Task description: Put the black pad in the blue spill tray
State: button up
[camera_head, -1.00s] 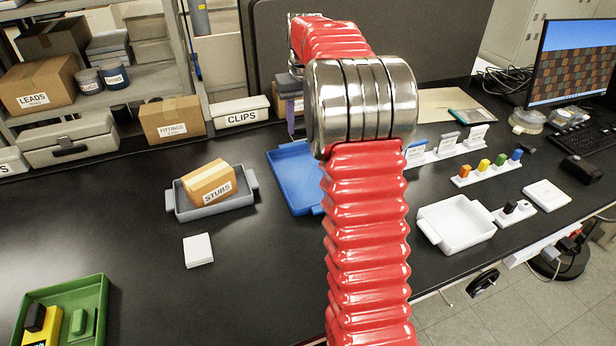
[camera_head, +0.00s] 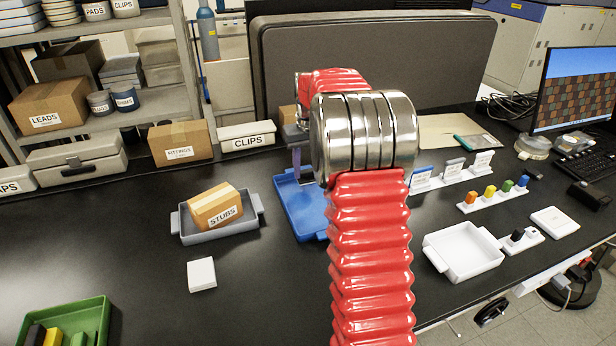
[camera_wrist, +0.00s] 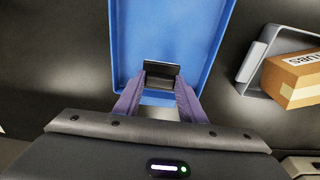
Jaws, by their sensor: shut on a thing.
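My gripper (camera_wrist: 161,84) has its two purple fingers shut on the black pad (camera_wrist: 162,70), a small dark block in the wrist view. The blue spill tray (camera_wrist: 205,50) lies beneath, and the pad shows over its floor, near the tray edge closest to the gripper. I cannot tell whether the pad touches the tray. In the head view the blue tray (camera_head: 309,217) is partly covered by my arm.
A grey tray (camera_head: 217,234) with a STUBS box (camera_head: 214,206) stands left of the blue tray. A white tray (camera_head: 463,253) lies to the right. A white square block (camera_head: 201,274) and a green tray (camera_head: 95,318) are nearer. A dark panel (camera_head: 400,60) rises behind the bench.

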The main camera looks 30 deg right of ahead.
aim_at(307, 172)
notch_tip(307, 172, down, 3)
jog(key=shift+f, duration=0.2)
jog(key=o, duration=1)
jog(key=shift+o, duration=0.2)
notch_tip(307, 172, up, 12)
jog(key=s, duration=0.1)
jog(key=shift+s+a, duration=0.2)
jog(key=shift+s, duration=0.05)
